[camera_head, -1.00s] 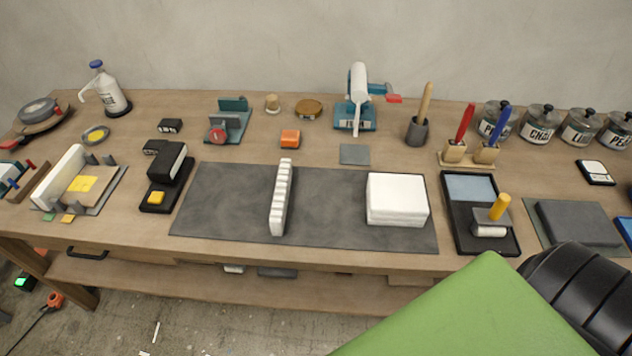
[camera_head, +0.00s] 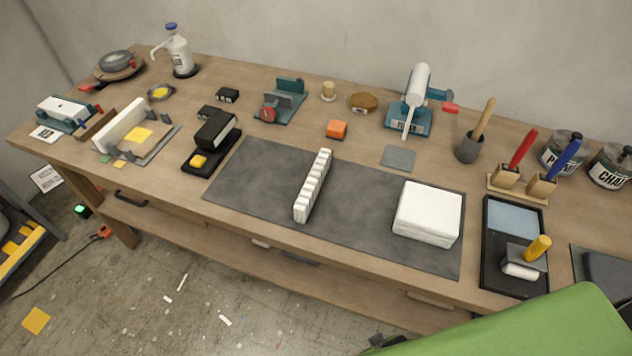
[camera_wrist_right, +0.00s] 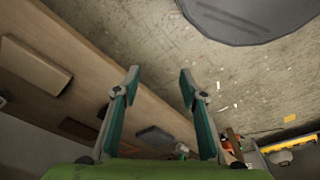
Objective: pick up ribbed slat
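The ribbed slat (camera_head: 313,186) is a narrow white bar with ridges along its length. It lies on the dark grey mat (camera_head: 262,190) on the workbench, left of a white stack of blocks. No gripper is near it in the head view. My right gripper (camera_wrist_right: 158,80) shows in the right wrist view with its two teal and grey fingers spread apart and nothing between them. Behind the fingers are the bench's edge and the floor. My left gripper is in neither view.
The white stack (camera_head: 428,213) stands on the mat's right part. A black tray (camera_head: 500,270) with a yellow-handled roller is right of the mat. A black tool (camera_head: 213,140) is left of it.

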